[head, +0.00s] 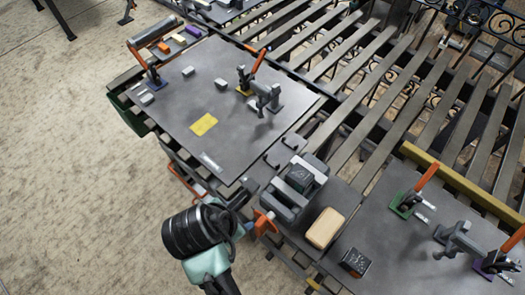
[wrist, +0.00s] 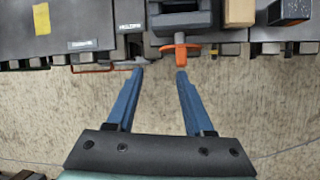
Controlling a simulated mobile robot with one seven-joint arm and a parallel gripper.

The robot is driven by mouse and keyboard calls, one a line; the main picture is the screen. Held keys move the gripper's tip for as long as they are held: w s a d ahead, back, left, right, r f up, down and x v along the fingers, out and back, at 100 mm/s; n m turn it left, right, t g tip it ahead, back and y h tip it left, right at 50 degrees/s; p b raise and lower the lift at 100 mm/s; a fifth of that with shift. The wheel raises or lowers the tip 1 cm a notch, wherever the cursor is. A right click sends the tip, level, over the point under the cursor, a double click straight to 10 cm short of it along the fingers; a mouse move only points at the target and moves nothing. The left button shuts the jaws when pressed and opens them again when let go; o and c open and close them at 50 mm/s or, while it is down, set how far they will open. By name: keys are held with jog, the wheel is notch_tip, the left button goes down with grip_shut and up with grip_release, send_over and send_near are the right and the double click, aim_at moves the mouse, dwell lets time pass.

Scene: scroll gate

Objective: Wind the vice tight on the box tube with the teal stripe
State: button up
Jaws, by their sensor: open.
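The vice (head: 287,200) is a dark grey block on the narrow bench between the two table tops, with an orange crank handle (head: 265,222) on its near side. A black box-shaped piece (head: 301,178) sits at the top of the vice; I cannot make out a teal stripe on it. In the wrist view the vice (wrist: 180,20) is at top centre and its orange handle (wrist: 181,51) points towards me. My gripper (wrist: 160,73) is open and empty, its blue fingers apart. The handle lies just beyond the right fingertip, not between the fingers.
A tan block (head: 325,228) and a black box (head: 355,262) stand right of the vice. The left table top (head: 180,110) carries clamps, small grey blocks and a yellow sheet (head: 204,124). Orange-handled clamps stand on the right table. The floor (head: 70,170) at left is open.

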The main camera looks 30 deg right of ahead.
aim_at(263, 227)
jog(key=shift+n+g, duration=0.5)
jog(key=shift+n, duration=0.4)
jog(key=s+x, duration=0.1)
jog(key=x, duration=0.3)
jog(key=s+x, duration=0.1)
jog(key=x, duration=0.4)
jog(key=s+x, duration=0.1)
jog(key=x, duration=0.4)
jog(key=shift+d+f, duration=0.1)
jog(key=shift+f, duration=0.3)
grip_shut()
